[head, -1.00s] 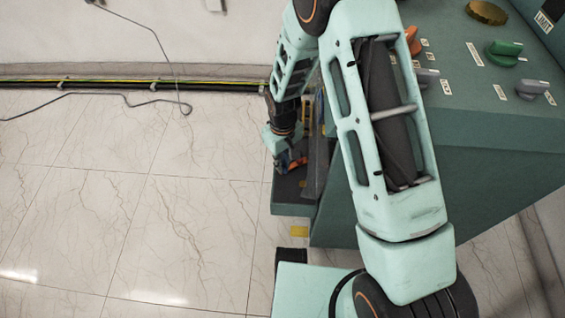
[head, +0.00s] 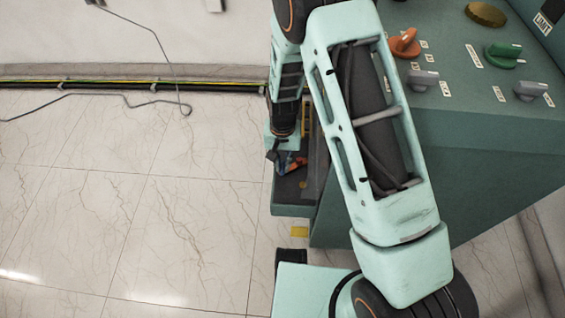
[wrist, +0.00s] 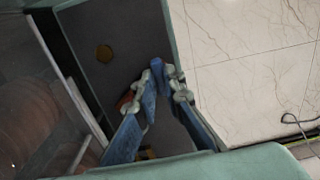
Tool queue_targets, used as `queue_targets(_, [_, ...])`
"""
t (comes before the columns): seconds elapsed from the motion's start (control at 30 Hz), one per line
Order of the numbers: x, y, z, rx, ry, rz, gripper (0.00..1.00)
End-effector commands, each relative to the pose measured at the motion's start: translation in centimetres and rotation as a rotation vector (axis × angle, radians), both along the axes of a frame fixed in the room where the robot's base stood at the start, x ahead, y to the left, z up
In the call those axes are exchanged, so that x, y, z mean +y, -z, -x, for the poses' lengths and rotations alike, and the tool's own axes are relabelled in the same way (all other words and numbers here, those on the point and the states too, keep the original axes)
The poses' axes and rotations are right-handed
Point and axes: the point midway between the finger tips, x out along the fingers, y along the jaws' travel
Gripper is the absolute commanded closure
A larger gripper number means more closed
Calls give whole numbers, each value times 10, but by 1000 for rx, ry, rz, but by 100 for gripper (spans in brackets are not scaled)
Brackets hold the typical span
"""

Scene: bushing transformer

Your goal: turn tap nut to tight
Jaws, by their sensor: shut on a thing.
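In the wrist view my gripper (wrist: 163,72) has its blue fingers drawn together over a dark ledge. A small red part (wrist: 125,100), apparently of the tap, shows beside the left finger. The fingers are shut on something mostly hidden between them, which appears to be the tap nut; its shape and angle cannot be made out. In the head view my gripper (head: 290,166) is small, low over the ledge (head: 290,209) at the left side of the green transformer, with red and blue at the fingers.
The green transformer housing (head: 430,195) stands right of my gripper, with orange (head: 404,43), green (head: 504,55) and grey knobs on top. Tiled floor (head: 130,200) on the left is open. A loose cable (head: 150,104) runs across it.

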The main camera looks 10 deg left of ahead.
Motion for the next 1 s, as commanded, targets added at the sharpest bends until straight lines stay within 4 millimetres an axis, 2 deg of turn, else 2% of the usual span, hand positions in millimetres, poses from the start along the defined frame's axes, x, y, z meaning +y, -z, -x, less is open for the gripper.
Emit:
queue_targets(0.57, [0,0,0,-1,32,-1,100])
queue_targets(0.6, [0,0,0,-1,31,0,86])
queue_targets(0.73, [0,0,0,-1,31,0,73])
queue_targets(1.0, [0,-1,0,0,30,0,73])
